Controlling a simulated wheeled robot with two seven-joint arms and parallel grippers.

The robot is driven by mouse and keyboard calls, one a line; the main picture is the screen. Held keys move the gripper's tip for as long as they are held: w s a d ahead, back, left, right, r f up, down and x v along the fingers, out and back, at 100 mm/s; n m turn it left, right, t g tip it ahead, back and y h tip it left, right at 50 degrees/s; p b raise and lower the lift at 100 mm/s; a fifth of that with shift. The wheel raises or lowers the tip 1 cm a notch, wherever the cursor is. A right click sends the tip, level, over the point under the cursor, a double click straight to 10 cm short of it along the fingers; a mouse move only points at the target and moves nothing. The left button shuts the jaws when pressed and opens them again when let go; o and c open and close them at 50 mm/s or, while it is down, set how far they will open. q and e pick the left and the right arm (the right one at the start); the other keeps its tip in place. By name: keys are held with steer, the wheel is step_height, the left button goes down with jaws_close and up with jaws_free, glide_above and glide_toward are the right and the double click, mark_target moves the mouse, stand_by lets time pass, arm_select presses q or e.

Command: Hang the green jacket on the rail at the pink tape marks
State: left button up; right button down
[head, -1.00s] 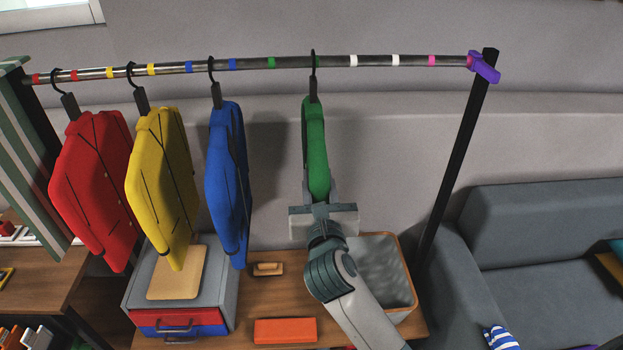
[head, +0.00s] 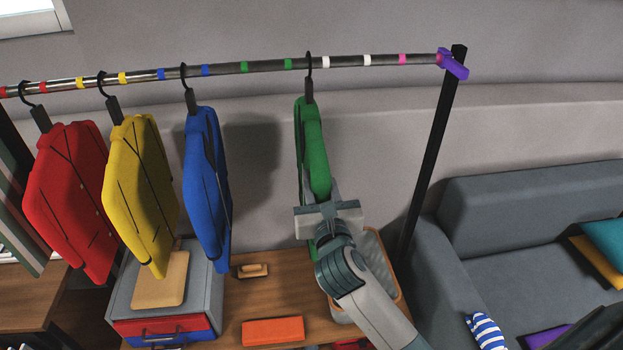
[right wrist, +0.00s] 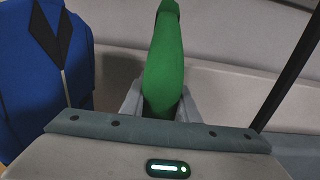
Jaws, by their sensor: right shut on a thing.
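The green jacket (head: 314,150) is upright on a dark hanger whose hook is at the rail (head: 270,66), between a green mark and a white mark. My right gripper (head: 325,204) is shut on the jacket's lower part; in the right wrist view the green jacket (right wrist: 164,70) stands between the fingers. I cannot tell whether the hook bears weight. My left gripper is not in view.
Blue (head: 205,180), yellow (head: 142,190) and red (head: 75,195) jackets hang to the left. The rail is clear from the green jacket to the black post (head: 430,160). Below are a wooden table (head: 252,300), an orange block (head: 273,331) and a bin; a grey sofa (head: 500,230) stands right.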

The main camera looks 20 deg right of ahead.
steer(key=s+d+p, duration=0.2)
steer(key=s+d, duration=0.1)
steer(key=d, duration=0.9)
steer(key=s+d+p, duration=0.2)
steer(key=s+d, duration=0.2)
steer(key=d, duration=0.8)
stand_by(2.9)
steer(key=shift+r, duration=0.1)
steer(key=shift+f, duration=0.2)
stand_by(0.3)
steer(key=c, duration=1.3)
jaws_free()
steer(key=shift+f, duration=0.15)
